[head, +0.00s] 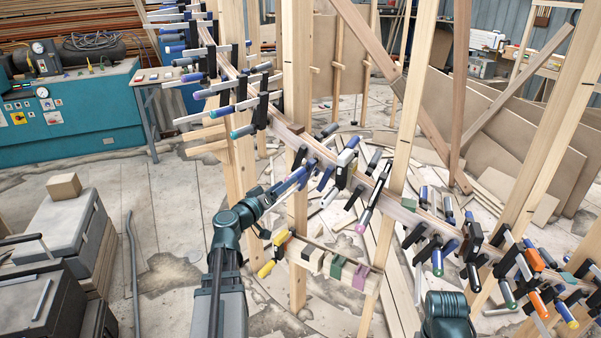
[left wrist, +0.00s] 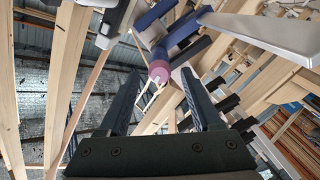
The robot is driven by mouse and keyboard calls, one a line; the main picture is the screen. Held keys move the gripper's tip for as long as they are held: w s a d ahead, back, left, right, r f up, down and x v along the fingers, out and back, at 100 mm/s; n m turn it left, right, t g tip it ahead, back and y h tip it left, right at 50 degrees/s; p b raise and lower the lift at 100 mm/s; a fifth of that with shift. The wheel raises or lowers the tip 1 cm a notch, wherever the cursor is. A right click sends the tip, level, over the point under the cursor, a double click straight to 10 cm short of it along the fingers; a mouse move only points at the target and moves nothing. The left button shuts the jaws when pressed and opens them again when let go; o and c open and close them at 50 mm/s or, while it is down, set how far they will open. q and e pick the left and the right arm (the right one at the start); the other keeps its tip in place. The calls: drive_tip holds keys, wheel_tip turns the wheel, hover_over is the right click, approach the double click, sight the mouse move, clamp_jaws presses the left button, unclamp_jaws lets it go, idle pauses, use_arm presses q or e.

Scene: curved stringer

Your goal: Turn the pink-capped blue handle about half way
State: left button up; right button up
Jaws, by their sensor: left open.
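The blue handle (left wrist: 151,32) with a pink cap (left wrist: 158,70) shows in the left wrist view, its capped end toward the camera. The cap sits between the fingertips of my left gripper (left wrist: 158,78), with gaps on both sides and no clear contact. In the head view my left gripper (head: 303,174) reaches up and right to the clamps at mid-stringer. There the cap at its fingers is hidden or too small to tell. Another pink-tipped handle (head: 361,227) hangs lower right. My right gripper is out of view; only part of that arm shows at the bottom right.
The curved wooden stringer (head: 408,213) carries several close-set clamps on both sides of my left gripper. Upright posts (head: 297,80) stand around it. A low rail (head: 330,262) with coloured pads lies below the gripper.

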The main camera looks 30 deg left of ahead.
sight(300, 172)
use_arm(q)
drive_tip(key=w, duration=0.8)
drive_tip(key=shift+w+d, duration=0.4)
clamp_jaws()
